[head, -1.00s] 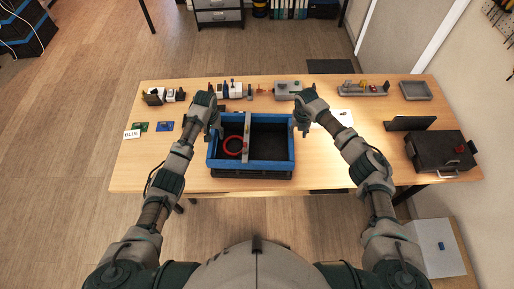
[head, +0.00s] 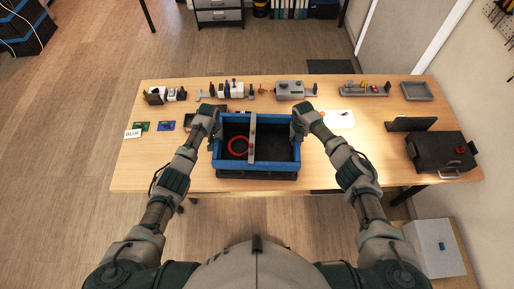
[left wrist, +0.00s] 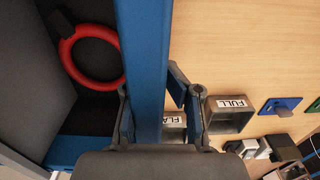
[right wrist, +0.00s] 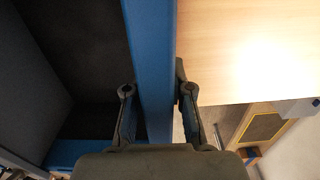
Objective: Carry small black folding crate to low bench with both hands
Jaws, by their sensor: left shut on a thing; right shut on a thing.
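The small black folding crate with a blue rim (head: 285,165) is in front of me at the table's near edge. A red ring (head: 238,146) lies inside it and a grey bar (head: 252,140) spans it front to back. My left gripper (head: 214,128) is shut on the crate's left wall; the left wrist view shows its fingers on both sides of the blue rim (left wrist: 143,60). My right gripper (head: 297,128) is shut on the right wall, with the blue rim (right wrist: 153,60) between its fingers. I cannot tell whether the crate's underside touches the table.
The wooden table (head: 345,160) carries several small devices along its back edge. A dark box (head: 438,152) stands at its right end. A low wooden surface (head: 455,212) with a white box (head: 436,248) is at the lower right. Floor is open to the left.

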